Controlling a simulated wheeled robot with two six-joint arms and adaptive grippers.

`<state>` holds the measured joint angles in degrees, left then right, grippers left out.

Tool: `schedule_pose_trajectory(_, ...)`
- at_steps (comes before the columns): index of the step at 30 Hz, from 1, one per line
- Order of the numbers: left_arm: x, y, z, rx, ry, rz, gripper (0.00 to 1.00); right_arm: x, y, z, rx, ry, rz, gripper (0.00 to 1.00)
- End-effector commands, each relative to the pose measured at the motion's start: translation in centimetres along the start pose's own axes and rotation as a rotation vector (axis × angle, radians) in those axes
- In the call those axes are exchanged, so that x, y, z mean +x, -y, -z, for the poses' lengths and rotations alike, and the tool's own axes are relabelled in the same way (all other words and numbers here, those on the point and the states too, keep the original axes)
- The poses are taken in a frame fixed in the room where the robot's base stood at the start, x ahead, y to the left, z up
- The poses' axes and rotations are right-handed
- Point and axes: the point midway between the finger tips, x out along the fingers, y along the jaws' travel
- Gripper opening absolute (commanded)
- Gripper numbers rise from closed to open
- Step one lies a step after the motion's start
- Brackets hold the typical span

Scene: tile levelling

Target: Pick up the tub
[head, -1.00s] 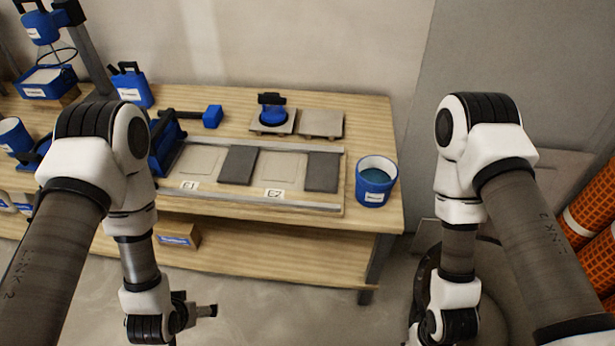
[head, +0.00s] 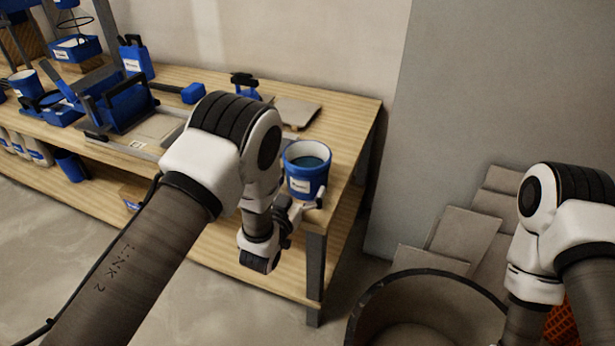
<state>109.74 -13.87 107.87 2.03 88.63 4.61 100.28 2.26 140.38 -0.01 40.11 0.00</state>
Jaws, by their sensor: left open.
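The tub (head: 306,184) is blue with a white label and a teal-blue inside. It stands upright at the right front corner of the wooden workbench in the head view. My left gripper (head: 304,204) is open, low at the near side of the tub. One finger shows by the tub's lower right side; the other is largely hidden behind my wrist. Whether a finger touches the tub cannot be told. My right arm is at the right edge and its gripper is outside the picture.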

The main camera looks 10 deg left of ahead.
Motion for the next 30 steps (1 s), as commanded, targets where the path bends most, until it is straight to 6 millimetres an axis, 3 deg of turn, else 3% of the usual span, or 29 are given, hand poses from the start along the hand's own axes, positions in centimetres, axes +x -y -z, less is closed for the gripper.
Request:
schedule_pose_trajectory(5, 0.1, 0.0, 0.0, 0.0, 0.002, 0.0, 1.0, 0.0, 0.0, 0.0, 0.0, 0.0, 0.0, 0.4)
schedule_pose_trajectory(8, 0.1, 0.0, 0.0, 0.0, 0.002, 0.0, 0.68, 0.0, 0.0, 0.0, 0.0, 0.0, 0.0, 0.4)
schedule_pose_trajectory(12, 0.0, 0.0, 0.0, 0.0, 0.002, 0.0, 0.19, 0.0, 0.0, 0.0, 0.001, 0.0, 0.0, 0.4)
schedule_pose_trajectory(13, 0.1, 0.0, 0.1, 0.0, -0.001, 0.0, 0.13, 0.0, 0.0, 0.0, 0.001, 0.0, 0.0, 0.4)
schedule_pose_trajectory(19, 0.1, 0.0, 0.2, 0.0, -0.001, 0.0, 0.12, -0.1, 0.0, 0.0, 0.001, 0.0, 0.0, 0.4)
schedule_pose_trajectory(22, 0.1, 0.0, 1.1, 0.001, -0.002, 0.0, 0.12, -0.3, 0.0, 0.0, 0.001, 0.0, 0.0, 0.4)
schedule_pose_trajectory(30, 0.1, 0.0, 7.3, 0.003, -0.005, -0.001, 0.12, -1.8, 0.0, 0.0, 0.001, 0.0, 0.0, 0.4)
